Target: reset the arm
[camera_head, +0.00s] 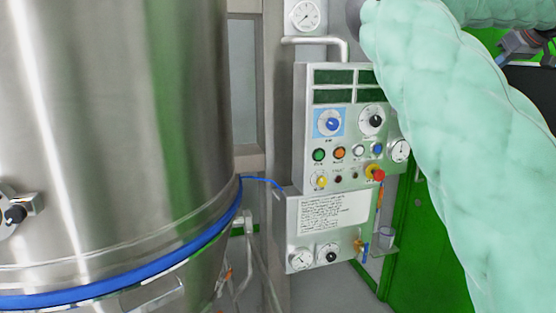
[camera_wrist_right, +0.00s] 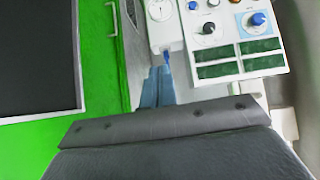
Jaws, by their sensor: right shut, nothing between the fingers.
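My right arm, in a mint-green padded sleeve, crosses the right side of the head view and bends back at the top. My right gripper (camera_head: 524,43) shows partly at the upper right edge of the head view, dark grey and cut off by the frame. My left gripper is not in view.
A large steel vessel (camera_head: 110,120) with a blue band (camera_head: 120,295) fills the left. The control panel (camera_head: 340,185), with knobs, buttons and a red stop button (camera_head: 376,174), stands beside my right arm. A green door (camera_head: 425,245) is behind the arm. A gauge (camera_head: 303,15) hangs above.

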